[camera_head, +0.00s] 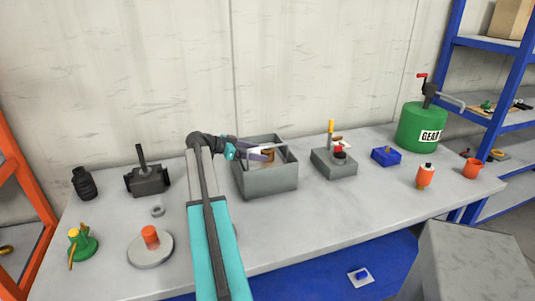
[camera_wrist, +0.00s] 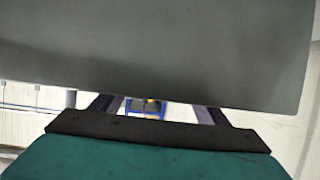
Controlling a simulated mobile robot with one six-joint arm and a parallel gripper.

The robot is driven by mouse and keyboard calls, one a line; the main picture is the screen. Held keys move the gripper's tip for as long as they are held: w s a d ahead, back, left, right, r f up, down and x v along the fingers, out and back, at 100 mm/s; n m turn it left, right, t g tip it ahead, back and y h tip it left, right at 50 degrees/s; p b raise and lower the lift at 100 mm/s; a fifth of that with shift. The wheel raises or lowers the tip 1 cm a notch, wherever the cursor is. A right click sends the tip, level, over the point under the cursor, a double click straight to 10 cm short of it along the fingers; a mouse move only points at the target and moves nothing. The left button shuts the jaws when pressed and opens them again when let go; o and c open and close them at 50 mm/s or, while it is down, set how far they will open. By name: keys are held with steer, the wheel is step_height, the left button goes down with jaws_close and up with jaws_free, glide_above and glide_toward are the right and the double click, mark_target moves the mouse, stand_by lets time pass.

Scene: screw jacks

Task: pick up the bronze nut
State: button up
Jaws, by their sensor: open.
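A small bronze-brown piece (camera_head: 267,155), which looks like the bronze nut, shows inside the grey open box (camera_head: 268,182) at the middle of the table. It is too small and covered to make out its shape. My gripper (camera_head: 268,151) is over the box, its fingers spread and pointing right, close to the brown piece. I cannot tell whether they touch it. In the wrist view the open fingers (camera_wrist: 160,108) are partly hidden behind a large grey surface, and no nut shows there.
Right of the box stand a grey block with a yellow-handled tool (camera_head: 334,163), a blue tray (camera_head: 385,157), an orange bottle (camera_head: 424,177) and a green gear tank (camera_head: 421,128). Left are a dark jack (camera_head: 147,180), a grey ring (camera_head: 157,211) and a round plate (camera_head: 150,252). The front right tabletop is clear.

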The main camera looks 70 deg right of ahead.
mark_target(268, 152)
steer(key=shift+s+d, duration=0.1)
steer(key=shift+s, duration=0.05)
steer(key=shift+s+d+f+p, duration=0.1)
steer(key=shift+s+d+p, duration=0.25)
steer(key=shift+s+d, duration=0.05)
steer(key=shift+p+x, duration=0.7)
steer(key=shift+x, duration=1.3)
jaws_close()
steer(key=shift+r+b, duration=1.2)
steer(key=shift+r, duration=3.9)
